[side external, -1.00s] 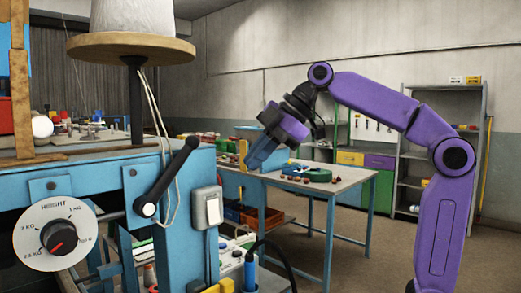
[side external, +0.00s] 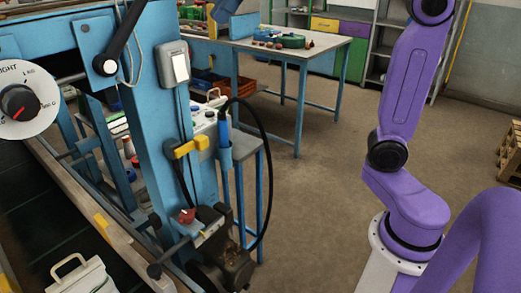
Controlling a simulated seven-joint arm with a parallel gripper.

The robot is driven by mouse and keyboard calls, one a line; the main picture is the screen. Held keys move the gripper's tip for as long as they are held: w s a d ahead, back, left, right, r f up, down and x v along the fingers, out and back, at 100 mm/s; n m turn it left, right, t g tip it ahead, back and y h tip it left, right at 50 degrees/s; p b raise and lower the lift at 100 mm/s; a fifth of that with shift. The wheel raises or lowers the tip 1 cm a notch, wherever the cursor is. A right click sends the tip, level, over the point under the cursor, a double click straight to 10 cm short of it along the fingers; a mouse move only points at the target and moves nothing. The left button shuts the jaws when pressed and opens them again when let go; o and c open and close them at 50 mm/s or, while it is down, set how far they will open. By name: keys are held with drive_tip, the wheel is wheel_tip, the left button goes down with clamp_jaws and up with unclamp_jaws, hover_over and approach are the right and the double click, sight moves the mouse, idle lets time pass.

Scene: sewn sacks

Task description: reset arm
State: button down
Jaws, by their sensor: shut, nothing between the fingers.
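The rest of my gripper and the upper arm are above the frame. My purple lower arm and its base stand at the right.
A blue machine frame (side external: 150,110) with a dial (side external: 20,103), a black lever and a cable fills the left. A table (side external: 320,43) with small parts stands behind. A wooden pallet (side external: 510,155) is at the right edge. The floor between is clear.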

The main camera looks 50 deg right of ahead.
drive_tip(key=s+a+f+m+g, duration=0.1)
drive_tip(key=s+a+f, duration=0.15)
drive_tip(key=f, duration=0.25)
drive_tip(key=s+a+f+g, duration=0.1)
drive_tip(key=s+f, duration=0.2)
drive_tip(key=f, duration=0.2)
drive_tip(key=s+d+f+m+g+h, duration=0.1)
drive_tip(key=s+d+f+h, duration=0.1)
drive_tip(key=s+f, duration=0.7)
drive_tip(key=s+d+f+m+g+h, duration=0.1)
drive_tip(key=s+d+f, duration=0.3)
drive_tip(key=s+f, duration=0.6)
wheel_tip(320, 180, down, 2)
drive_tip(key=shift+d+f+m+g+h, duration=0.15)
drive_tip(key=shift+f+m+g+h, duration=0.15)
drive_tip(key=shift+g+h, duration=0.4)
drive_tip(key=shift+s, duration=0.1)
